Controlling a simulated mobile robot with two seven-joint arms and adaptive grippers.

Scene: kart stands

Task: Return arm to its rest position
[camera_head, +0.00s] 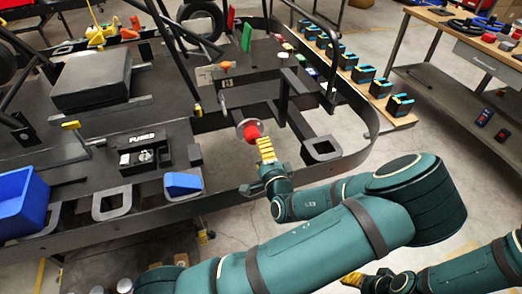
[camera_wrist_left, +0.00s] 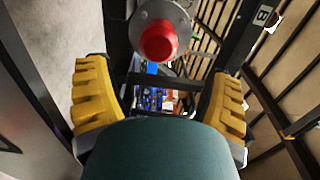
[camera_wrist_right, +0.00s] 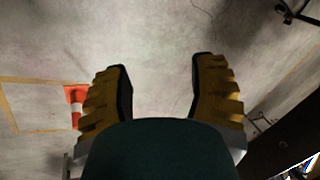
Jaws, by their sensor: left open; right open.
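My left gripper (camera_head: 266,150) is just in front of a red round knob (camera_head: 251,131) on a grey disc at the edge of the black kart frame (camera_head: 230,192). In the left wrist view, its yellow fingers (camera_wrist_left: 160,100) are wide apart, and the red knob (camera_wrist_left: 158,42) shows beyond the gap between them. Nothing is held. My green left arm (camera_head: 300,250) crosses the lower middle of the head view. My right gripper (camera_head: 355,279) is low at the bottom right. In the right wrist view, its fingers (camera_wrist_right: 160,90) are apart and empty above bare floor.
A blue bin (camera_head: 22,202) and a blue block (camera_head: 183,184) are on the kart's left side. A wooden shelf (camera_head: 400,117) with several black boxes runs behind the frame. A workbench (camera_head: 470,60) stands at right. An orange cone (camera_wrist_right: 75,100) stands on the floor.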

